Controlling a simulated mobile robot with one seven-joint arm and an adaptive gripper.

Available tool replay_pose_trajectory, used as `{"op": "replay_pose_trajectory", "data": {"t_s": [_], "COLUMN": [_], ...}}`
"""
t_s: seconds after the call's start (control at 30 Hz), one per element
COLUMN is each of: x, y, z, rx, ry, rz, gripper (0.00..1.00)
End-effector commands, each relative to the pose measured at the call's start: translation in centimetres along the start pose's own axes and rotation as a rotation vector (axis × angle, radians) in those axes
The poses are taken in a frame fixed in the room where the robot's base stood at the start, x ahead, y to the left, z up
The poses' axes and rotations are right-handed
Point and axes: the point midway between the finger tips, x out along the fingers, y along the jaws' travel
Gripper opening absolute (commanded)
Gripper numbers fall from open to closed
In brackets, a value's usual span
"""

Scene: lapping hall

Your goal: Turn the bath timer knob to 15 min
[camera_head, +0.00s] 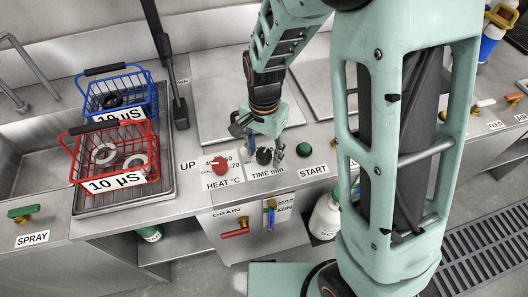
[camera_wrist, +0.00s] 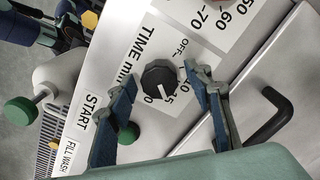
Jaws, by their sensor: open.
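The bath timer knob (camera_wrist: 160,79) is black and round with a white pointer line, on the white TIME min label (camera_wrist: 145,50). My gripper (camera_wrist: 160,76) is open, one finger on each side of the knob, with a gap visible at least on the left. In the head view the knob (camera_head: 264,156) sits beneath my gripper (camera_head: 258,144), partly hidden by it.
A red HEAT knob (camera_head: 219,165) is left of the timer, and a green START button (camera_head: 304,150) is right of it. A black bent handle (camera_wrist: 268,115) stands close beside my right finger. Red (camera_head: 111,155) and blue (camera_head: 117,94) baskets stand on the left drainer.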

Motion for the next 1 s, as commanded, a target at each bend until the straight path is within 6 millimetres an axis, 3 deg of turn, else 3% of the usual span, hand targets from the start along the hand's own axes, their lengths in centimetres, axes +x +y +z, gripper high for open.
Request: {"op": "replay_pose_trajectory", "data": {"t_s": [0.5,0.7,1.0], "x": [-9.7,-11.3,-11.4], "y": [-0.1,0.0,0.0], "z": [-0.1,0.0,0.0], "rx": [0.0,0.0,0.0], "ry": [0.003,0.001,0.001], "rz": [-0.004,-0.002,-0.001], "gripper": [0.47,0.47,0.47]}}
